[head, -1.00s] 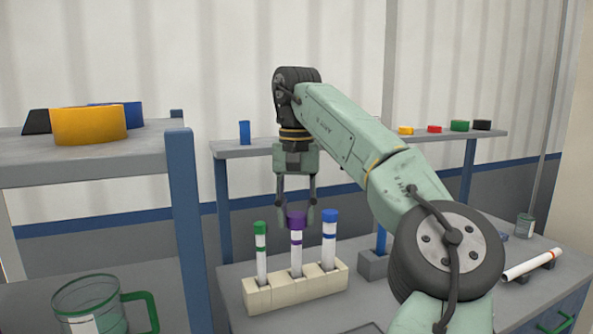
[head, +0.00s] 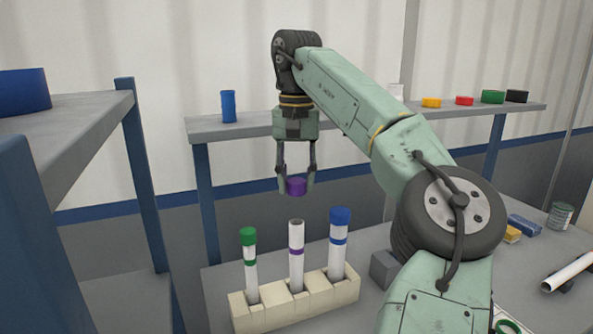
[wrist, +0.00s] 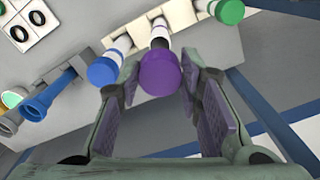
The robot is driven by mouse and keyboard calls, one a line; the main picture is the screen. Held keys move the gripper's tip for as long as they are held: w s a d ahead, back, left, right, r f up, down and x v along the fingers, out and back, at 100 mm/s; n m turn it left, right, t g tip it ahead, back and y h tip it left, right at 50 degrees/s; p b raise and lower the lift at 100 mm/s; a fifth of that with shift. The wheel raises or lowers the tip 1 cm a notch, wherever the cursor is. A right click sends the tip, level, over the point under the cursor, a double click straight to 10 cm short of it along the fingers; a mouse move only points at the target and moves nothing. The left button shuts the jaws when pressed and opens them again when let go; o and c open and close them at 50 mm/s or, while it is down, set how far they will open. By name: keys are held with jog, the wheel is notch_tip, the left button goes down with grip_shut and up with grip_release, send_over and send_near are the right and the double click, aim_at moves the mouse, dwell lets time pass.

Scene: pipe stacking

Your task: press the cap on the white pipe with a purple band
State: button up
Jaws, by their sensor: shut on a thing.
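The white pipe with a purple band (head: 296,252) stands upright in the middle slot of the cream rack (head: 300,308). Its top end is bare. The purple cap (head: 296,186) is held between the fingers of my gripper (head: 296,184), apart from the pipe and above its top. In the wrist view the purple cap (wrist: 160,72) hides part of the pipe's top, and the fingers (wrist: 165,95) are on both sides of it.
In the same rack a pipe with a green cap (head: 249,264) stands left and one with a blue cap (head: 339,244) stands right. A shelf behind bears a blue cylinder (head: 228,106) and several small caps (head: 464,101). A white pipe (head: 568,272) lies at the right.

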aim_at(297, 222)
jog(key=shift+f, duration=3.05)
jog(key=shift+f, duration=0.5)
jog(key=shift+f, duration=0.25)
jog(key=shift+f, duration=0.7)
jog(key=o, duration=0.9)
jog(key=o, duration=0.4)
jog(key=shift+r, duration=0.1)
